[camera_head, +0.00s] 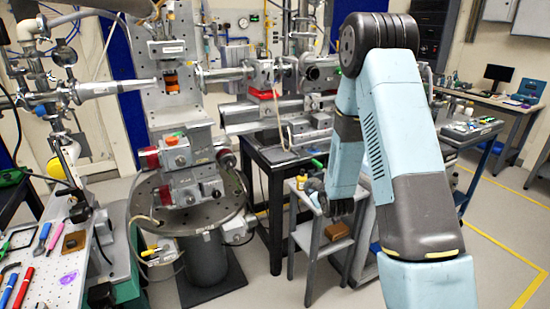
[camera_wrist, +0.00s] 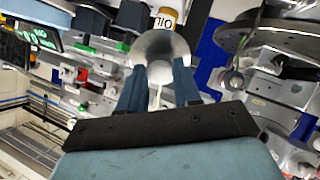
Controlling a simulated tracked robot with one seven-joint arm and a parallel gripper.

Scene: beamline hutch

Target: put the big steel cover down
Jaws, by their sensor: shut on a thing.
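In the wrist view my gripper (camera_wrist: 158,88) has its two blue fingers closed around a round, shiny steel piece, which I take to be the big steel cover (camera_wrist: 160,45). It sits at the fingertips, and the fingers hide part of its lower side. In the head view my arm comes down on the right of centre, and my gripper (camera_head: 338,207) shows only as a small dark shape above a small grey side table (camera_head: 312,238). I cannot make out the cover in the head view.
A brown block (camera_head: 336,231) lies on the side table. A round perforated metal table (camera_head: 187,222) with a stage stack stands to the left. A tool board (camera_head: 66,270) is at the lower left. A desk with a monitor (camera_head: 497,75) is at the far right. Open floor lies at the right.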

